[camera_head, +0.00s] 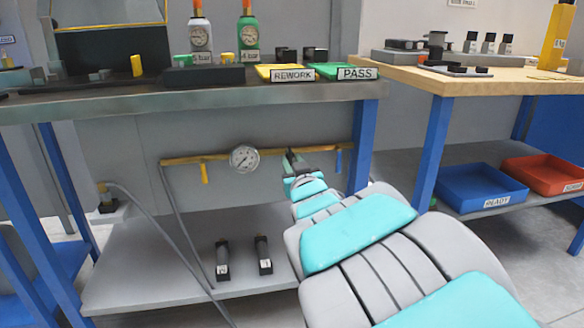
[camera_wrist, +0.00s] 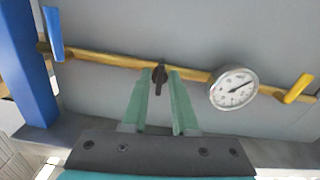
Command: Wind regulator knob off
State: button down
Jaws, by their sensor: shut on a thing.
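The dark regulator knob (camera_wrist: 159,78) sits on the brass pipe (camera_wrist: 110,62) under the bench, with a dark lever-like part pointing down in the wrist view. My gripper (camera_wrist: 164,84) has its two green fingers on either side of it, shut on the knob. In the head view my gripper (camera_head: 293,164) reaches up to the pipe, and my arm partly hides the knob. A round white gauge (camera_wrist: 233,88) is on the pipe to the right of the knob in the wrist view; it also shows in the head view (camera_head: 244,158), left of my gripper.
A yellow valve handle (camera_head: 204,172) and a blue handle (camera_head: 338,160) hang from the pipe on either side. A blue table leg (camera_head: 362,145) stands close to the right. Two dark labelled items (camera_head: 222,262) are on the lower shelf. A bench top (camera_head: 100,108) lies above.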

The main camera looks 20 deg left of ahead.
jog(key=shift+d+n+b, duration=0.1)
jog(key=shift+n+b, duration=0.8)
jog(key=shift+n, duration=2.4)
jog(key=shift+r, duration=0.15)
jog(key=c, duration=0.7)
grip_release()
